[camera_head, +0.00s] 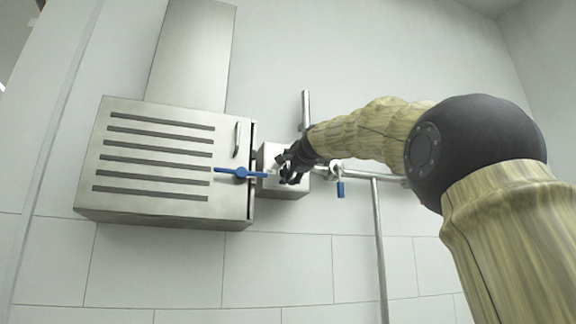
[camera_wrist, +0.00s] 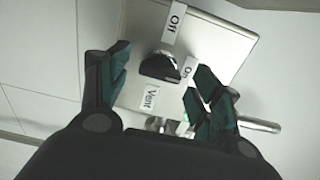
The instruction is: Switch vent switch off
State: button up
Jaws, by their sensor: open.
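The vent switch (camera_wrist: 160,66) is a dark and chrome knob on a silver box in the wrist view. An "Off" label (camera_wrist: 174,23) is above it, an "On" label (camera_wrist: 188,69) at its right and a "Vent" label (camera_wrist: 152,97) below it. I cannot tell which label the knob points to. My gripper (camera_wrist: 161,60) is open, with one finger left and one right of the knob. I cannot tell whether either finger touches it. In the head view my gripper (camera_head: 284,172) is at the small box (camera_head: 270,158) and hides the knob.
A large steel vent housing (camera_head: 153,160) with dark slots and a blue-handled lever (camera_head: 240,173) is left of the box. Metal pipes (camera_head: 378,230) and a blue padlock (camera_head: 340,189) are to the right. The tiled wall below is clear.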

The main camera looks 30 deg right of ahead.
jog(key=shift+w+d, duration=0.1)
jog(key=shift+w, duration=0.35)
jog(key=shift+w+f, duration=0.1)
jog(key=c, duration=1)
